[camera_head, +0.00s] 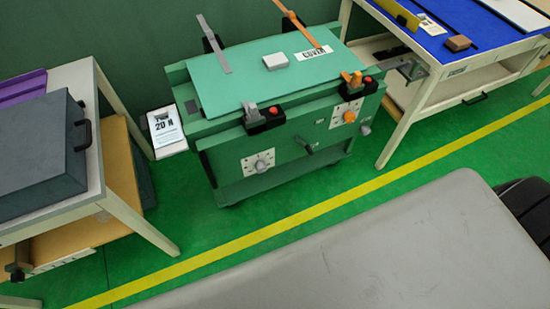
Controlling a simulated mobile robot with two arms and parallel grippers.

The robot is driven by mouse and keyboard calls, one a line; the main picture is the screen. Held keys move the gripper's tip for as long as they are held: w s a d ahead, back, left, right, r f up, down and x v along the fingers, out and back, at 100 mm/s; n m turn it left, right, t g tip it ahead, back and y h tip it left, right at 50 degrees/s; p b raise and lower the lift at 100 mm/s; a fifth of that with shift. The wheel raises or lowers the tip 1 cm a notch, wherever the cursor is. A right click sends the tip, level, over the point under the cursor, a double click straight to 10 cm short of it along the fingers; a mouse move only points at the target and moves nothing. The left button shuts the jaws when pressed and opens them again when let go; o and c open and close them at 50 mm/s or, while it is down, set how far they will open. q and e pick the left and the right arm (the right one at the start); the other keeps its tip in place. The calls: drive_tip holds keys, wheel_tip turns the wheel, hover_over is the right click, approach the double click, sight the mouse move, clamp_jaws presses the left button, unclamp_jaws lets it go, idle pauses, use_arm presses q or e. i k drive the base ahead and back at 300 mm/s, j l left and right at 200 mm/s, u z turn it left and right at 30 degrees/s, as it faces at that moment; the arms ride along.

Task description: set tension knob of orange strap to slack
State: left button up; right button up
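The green machine (225,140) stands in the middle with a teal cover panel (240,88) on top. The orange strap (303,30) runs from the back edge onto the cover, its free end by the "COVER" label. A grey strap (213,42) and a grey knob (260,165) are further left. Neither of my grippers shows.
A bench at left holds a dark grey case (40,155). A blue-topped bench (460,35) at right carries a brown block (458,43). Green floor with a yellow line (300,215) is clear before the machine.

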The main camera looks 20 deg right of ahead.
sight(349, 118)
drive_tip(key=z, duration=1.4)
